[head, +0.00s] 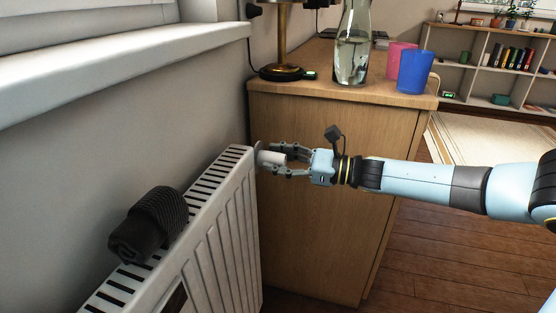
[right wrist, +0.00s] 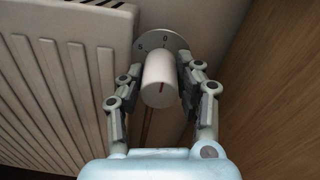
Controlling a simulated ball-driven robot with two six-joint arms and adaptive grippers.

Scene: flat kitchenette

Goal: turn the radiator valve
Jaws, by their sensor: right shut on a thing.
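The radiator valve (head: 272,158) is a white cylindrical knob at the far upper end of the white radiator (head: 226,205). In the right wrist view the valve (right wrist: 159,80) has a red mark on its face, and a grey dial plate (right wrist: 162,41) with markings sits behind it. My right gripper (head: 283,160) reaches in from the right and is shut on the valve, with one finger on each side of it; it also shows in the right wrist view (right wrist: 162,92). My left gripper is not in view.
A wooden cabinet (head: 310,190) stands right behind the gripper. On it are a glass bottle (head: 351,55), a blue cup (head: 415,72), a pink cup (head: 396,58) and a lamp (head: 282,70). A dark rolled cloth (head: 148,225) lies on the radiator.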

